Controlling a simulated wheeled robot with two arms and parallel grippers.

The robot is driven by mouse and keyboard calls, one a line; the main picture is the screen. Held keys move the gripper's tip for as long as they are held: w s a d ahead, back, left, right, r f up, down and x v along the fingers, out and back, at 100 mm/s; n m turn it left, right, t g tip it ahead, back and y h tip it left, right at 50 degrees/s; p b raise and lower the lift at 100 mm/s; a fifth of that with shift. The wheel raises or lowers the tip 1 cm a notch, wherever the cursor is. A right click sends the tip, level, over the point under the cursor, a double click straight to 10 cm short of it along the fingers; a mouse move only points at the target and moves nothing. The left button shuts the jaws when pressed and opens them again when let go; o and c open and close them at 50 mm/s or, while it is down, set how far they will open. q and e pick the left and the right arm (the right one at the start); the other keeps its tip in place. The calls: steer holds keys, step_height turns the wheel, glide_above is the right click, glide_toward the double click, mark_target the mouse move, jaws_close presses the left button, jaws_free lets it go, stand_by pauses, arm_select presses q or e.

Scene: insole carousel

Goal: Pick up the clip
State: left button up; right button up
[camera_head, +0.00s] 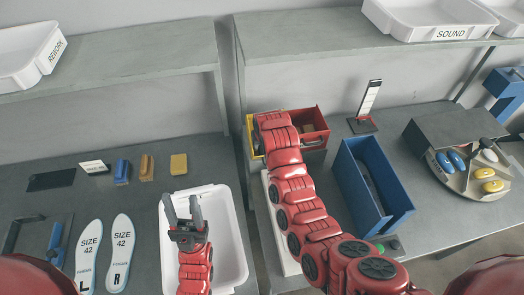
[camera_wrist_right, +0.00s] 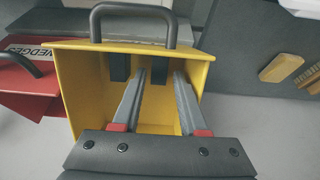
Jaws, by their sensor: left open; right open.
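My right gripper (camera_wrist_right: 158,75) is open, its two grey fingers reaching into a yellow bin (camera_wrist_right: 85,85). Two small dark pieces show inside near the handle side; they may be clips. One dark piece (camera_wrist_right: 160,68) lies between the fingertips, the other dark piece (camera_wrist_right: 120,66) just left of them. I cannot tell whether the fingers touch either. In the head view the yellow bin (camera_head: 249,135) is mostly hidden by my red right arm, and the right gripper is hidden too. My left gripper (camera_head: 181,209) is open and empty over the white tray (camera_head: 240,240).
A red bin (camera_head: 318,120) stands right beside the yellow one. A blue bin (camera_head: 395,205) is to its right, and a carousel (camera_head: 470,185) with coloured pieces further right. Two insoles (camera_head: 120,250) lie at left. Blue, brown and yellow blocks (camera_head: 179,164) stand behind the tray.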

steer(key=b+x, duration=0.1)
steer(key=x, duration=0.2)
steer(key=shift+w+f, duration=0.25)
steer(key=shift+c, duration=0.3)
steer(key=shift+s, duration=0.1)
jaws_close()
steer(key=shift+r, duration=0.1)
